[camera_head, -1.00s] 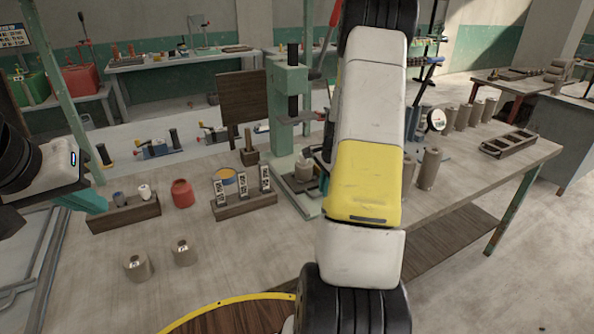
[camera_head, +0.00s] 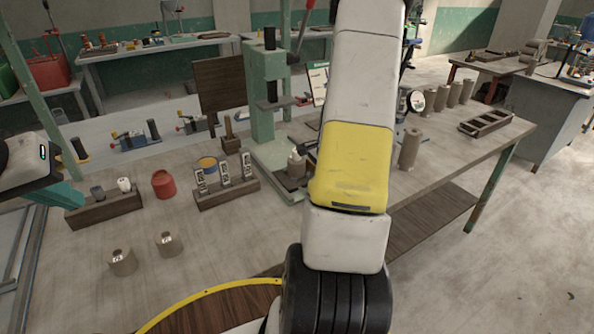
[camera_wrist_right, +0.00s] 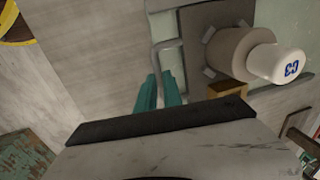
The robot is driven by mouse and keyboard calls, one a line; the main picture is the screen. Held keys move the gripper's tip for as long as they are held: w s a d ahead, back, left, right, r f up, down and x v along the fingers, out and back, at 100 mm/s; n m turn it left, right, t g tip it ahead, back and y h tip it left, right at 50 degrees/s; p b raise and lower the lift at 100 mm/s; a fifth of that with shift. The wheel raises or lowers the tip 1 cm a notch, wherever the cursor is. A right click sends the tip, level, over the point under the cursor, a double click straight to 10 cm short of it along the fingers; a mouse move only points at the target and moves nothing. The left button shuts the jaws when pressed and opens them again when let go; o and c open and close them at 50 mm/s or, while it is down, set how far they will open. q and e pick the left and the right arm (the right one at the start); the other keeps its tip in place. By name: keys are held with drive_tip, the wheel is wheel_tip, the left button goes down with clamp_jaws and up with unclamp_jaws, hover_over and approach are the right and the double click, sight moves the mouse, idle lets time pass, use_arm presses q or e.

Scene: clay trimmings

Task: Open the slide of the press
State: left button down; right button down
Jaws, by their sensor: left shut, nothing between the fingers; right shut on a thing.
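The green press (camera_head: 264,95) stands at the middle of the table, a dark ram on its column. At its foot, a brown cylinder with a white top (camera_head: 297,166) sits just right of the column. In the right wrist view this cylinder (camera_wrist_right: 228,50) rests on a grey slide plate (camera_wrist_right: 190,22), beside a grey loop handle (camera_wrist_right: 157,48). My right gripper (camera_wrist_right: 160,80) is shut on that handle by its teal fingers; in the head view my right arm hides it. My left gripper (camera_head: 56,195) is shut and empty at the left edge, near a dark wooden rack.
The wooden rack (camera_head: 105,212) with small pieces, a red jar (camera_head: 163,184) and a stand with label tags (camera_head: 228,192) are left of the press. Two clay cylinders (camera_head: 122,262) stand in front. More cylinders (camera_head: 410,148) and a wooden mould (camera_head: 486,123) are at right.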

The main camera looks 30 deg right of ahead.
drive_tip(key=c, duration=1.5)
unclamp_jaws()
drive_tip(key=shift+s+r, duration=0.25)
drive_tip(key=shift+r, duration=1.05)
drive_tip(key=shift+s+r, duration=0.2)
drive_tip(key=shift+r, duration=1.05)
drive_tip(key=shift+s+r, duration=0.25)
drive_tip(key=shift+r, duration=1.05)
